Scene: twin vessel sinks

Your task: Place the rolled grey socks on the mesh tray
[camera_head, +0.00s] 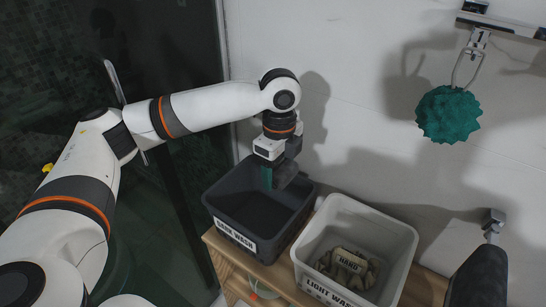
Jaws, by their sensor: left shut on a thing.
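My left gripper (279,178) points down at the dark grey bin labelled DARK WASH (228,236). It is shut on a small dark teal thing (267,177), which shows at its left side, above the bin's opening. Most of that thing is hidden by the fingers, so I cannot tell what it is. I cannot make out rolled grey socks or a mesh tray in this view. My right gripper is not in view.
A white bin labelled LIGHT WASH (393,232) stands beside the dark bin on a wooden top (226,252). A teal scrubber (448,115) hangs from a wall hook. A dark object (478,277) stands at lower right.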

